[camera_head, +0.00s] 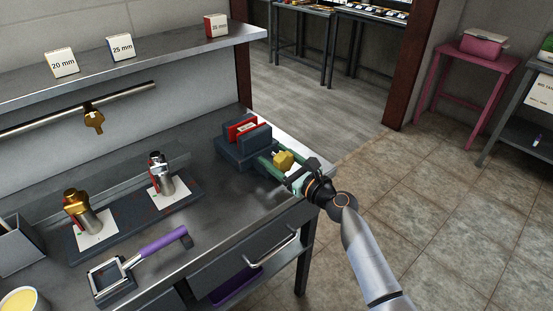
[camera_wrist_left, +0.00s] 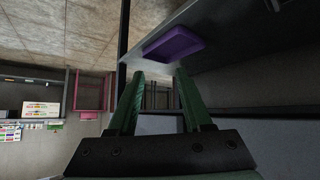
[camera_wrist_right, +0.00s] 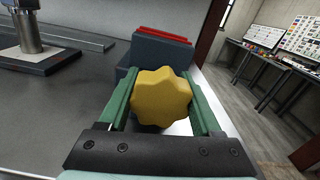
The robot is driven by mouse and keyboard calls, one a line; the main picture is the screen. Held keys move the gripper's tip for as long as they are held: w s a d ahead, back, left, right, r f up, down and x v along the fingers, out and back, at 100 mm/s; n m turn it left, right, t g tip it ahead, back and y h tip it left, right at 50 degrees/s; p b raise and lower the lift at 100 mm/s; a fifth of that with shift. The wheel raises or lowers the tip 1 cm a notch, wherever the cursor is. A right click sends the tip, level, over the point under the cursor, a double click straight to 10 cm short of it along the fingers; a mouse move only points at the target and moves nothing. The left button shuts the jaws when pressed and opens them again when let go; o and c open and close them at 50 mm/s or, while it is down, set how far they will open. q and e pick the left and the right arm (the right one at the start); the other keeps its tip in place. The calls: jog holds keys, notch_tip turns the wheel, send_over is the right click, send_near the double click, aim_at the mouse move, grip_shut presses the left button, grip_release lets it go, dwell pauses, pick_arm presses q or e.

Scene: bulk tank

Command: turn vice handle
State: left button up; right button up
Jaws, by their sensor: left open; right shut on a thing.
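The vice (camera_head: 245,143) is dark blue-grey with red jaw faces and stands at the right end of the workbench. Its handle (camera_head: 283,160) is a yellow lobed knob on the vice's near side. In the right wrist view the handle (camera_wrist_right: 161,97) sits between the green fingers of my right gripper (camera_wrist_right: 160,105), which is shut on it. The right gripper (camera_head: 282,162) also shows in the head view, with its arm coming from the lower right. My left gripper (camera_wrist_left: 155,85) is open and empty in the left wrist view, below bench height near a purple tray (camera_wrist_left: 173,43). It is not in the head view.
On the bench (camera_head: 215,215) stand two metal fittings, one gold-topped (camera_head: 80,212) and one silver (camera_head: 160,175), and a purple-handled tool (camera_head: 150,248) lies in front. A shelf (camera_head: 130,70) with size boxes runs behind.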

jog(key=shift+n+b, duration=0.3)
jog(key=shift+n, duration=0.9)
jog(key=o, duration=1.4)
jog(key=shift+c, duration=0.2)
jog(key=shift+s, duration=0.1)
jog(key=p+v, duration=0.1)
jog(key=v, duration=1.1)
jog(key=shift+d, duration=0.15)
jog(key=shift+s, duration=0.15)
